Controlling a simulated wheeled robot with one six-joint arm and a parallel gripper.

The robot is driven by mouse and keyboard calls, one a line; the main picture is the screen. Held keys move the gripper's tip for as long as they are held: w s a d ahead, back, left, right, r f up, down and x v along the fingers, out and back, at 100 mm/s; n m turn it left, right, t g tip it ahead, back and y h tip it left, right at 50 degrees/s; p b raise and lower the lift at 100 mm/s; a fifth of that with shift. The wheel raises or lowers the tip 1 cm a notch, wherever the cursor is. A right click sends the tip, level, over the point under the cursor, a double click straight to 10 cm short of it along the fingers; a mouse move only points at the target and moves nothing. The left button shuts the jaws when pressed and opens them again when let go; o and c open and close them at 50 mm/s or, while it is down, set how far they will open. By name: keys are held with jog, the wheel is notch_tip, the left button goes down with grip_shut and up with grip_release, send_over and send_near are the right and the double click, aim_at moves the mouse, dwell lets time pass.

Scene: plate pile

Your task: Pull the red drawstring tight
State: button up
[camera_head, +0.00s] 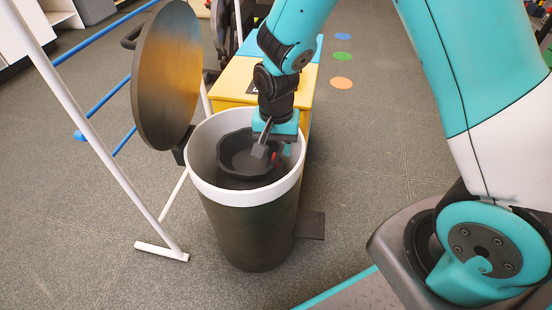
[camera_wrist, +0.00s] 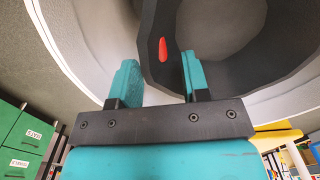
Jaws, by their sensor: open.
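The red drawstring (camera_wrist: 163,49) shows as a short red tab on the dark bag (camera_wrist: 222,60) in the wrist view. It appears just beyond and between my two fingertips, nearer the left-right middle. In the head view, the red drawstring (camera_head: 274,156) is a small spot at the right side of the dark bag (camera_head: 240,160) inside the bin (camera_head: 258,195). My gripper (camera_head: 272,149) points down into the bin's mouth. Whether a finger touches the bag cannot be told.
The bin's round lid (camera_head: 165,75) stands open at the left. A pedal (camera_head: 311,225) sticks out at the bin's right base. A white-legged rack with blue bars (camera_head: 97,110) stands left, and a yellow box (camera_head: 235,80) behind.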

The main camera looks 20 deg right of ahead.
jog(key=shift+f+b, duration=0.35)
jog(key=shift+f, duration=0.95)
grip_shut()
notch_tip(320, 180, up, 7)
jog(key=p, duration=0.7)
jog(key=shift+p, duration=0.4)
jog(key=shift+f, duration=0.1)
grip_release()
